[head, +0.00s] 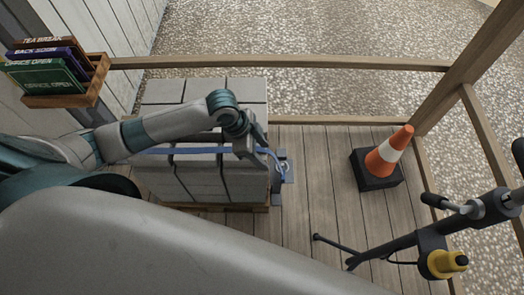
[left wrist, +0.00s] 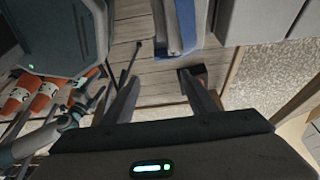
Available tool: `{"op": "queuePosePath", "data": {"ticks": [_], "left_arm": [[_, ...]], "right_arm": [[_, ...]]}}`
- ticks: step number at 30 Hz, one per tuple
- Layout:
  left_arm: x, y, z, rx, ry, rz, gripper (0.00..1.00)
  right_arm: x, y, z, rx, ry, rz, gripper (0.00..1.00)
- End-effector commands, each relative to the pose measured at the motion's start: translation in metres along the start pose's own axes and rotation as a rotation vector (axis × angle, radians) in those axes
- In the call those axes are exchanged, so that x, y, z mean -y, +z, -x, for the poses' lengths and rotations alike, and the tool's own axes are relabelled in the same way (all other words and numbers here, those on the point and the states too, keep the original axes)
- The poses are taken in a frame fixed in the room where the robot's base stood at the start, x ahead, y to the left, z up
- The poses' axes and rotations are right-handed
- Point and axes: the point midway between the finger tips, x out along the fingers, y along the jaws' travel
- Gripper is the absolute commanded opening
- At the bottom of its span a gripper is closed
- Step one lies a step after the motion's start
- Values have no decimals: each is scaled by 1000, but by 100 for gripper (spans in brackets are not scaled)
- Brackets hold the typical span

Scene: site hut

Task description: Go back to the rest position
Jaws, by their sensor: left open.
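My left gripper (head: 266,156) reaches in from the left, at the right end of a stack of grey blocks (head: 205,90). It is open; in the left wrist view its two fingers (left wrist: 160,92) stand apart with bare planks between them. A blue strap (head: 185,151) runs across the blocks, and a metal hook or buckle (head: 284,168) hangs at its right end, close to the fingers. I cannot tell whether they touch. The strap also shows in the left wrist view (left wrist: 181,25), beyond the fingers. My right arm seems to show there at lower left, too small to read its gripper.
An orange and white cone (head: 390,152) on a dark base stands right of the blocks. A black tool with a yellow part (head: 446,263) is at lower right. A wooden rack of signs (head: 70,92) hangs at upper left. Planks (head: 315,185) between blocks and cone are clear.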

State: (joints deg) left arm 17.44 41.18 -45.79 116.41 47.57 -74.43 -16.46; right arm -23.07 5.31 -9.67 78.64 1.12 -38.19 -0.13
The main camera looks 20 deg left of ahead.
Motion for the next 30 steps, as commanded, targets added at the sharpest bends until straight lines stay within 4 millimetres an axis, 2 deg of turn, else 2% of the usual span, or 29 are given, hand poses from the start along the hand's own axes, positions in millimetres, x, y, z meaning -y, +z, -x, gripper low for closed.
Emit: {"op": "queuePosePath", "data": {"ticks": [23, 30], "left_arm": [[-1, 0, -1, -1, 0, 1, 52], [-17, -9, -6, -23, -8, 25, 52]], "right_arm": [[-1, 0, 0, 1, 2, -2, 76], [-1, 0, 0, 1, 2, -2, 76]]}}
